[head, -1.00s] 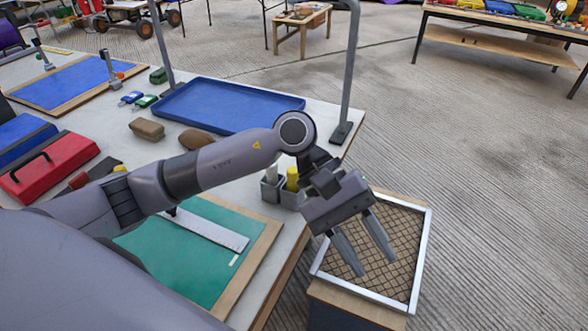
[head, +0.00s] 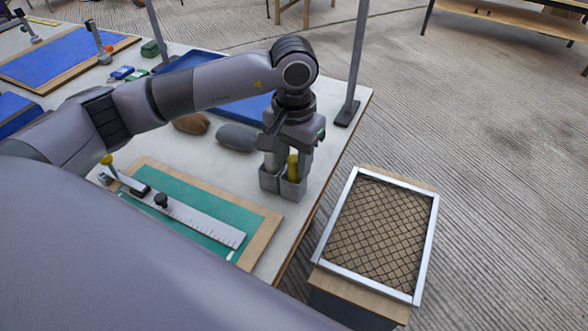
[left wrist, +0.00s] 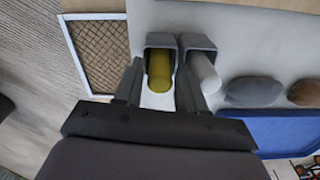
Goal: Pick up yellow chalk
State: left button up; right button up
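The yellow chalk (head: 293,168) stands upright in one of two small grey square cups (head: 293,187) near the right edge of the workbench. My left gripper (head: 287,158) points straight down over the cups. In the left wrist view, its two fingers are apart, one on each side of the yellow chalk (left wrist: 160,72). I cannot tell whether either finger touches it. A white stick (left wrist: 204,74) is in the neighbouring cup, beside the right finger. My right gripper is not in view.
A grey oval stone (head: 237,137) and a brown one (head: 191,123) lie left of the cups. A blue tray (head: 245,108) is behind my arm. A grey post (head: 356,60) stands behind right. A green board (head: 185,205) with a ruler lies in front. A framed mesh box (head: 378,235) is off the bench.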

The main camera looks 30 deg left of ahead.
pick_arm(q)
jog(key=shift+f, duration=0.55)
grip_shut()
jog(key=shift+r, duration=0.15)
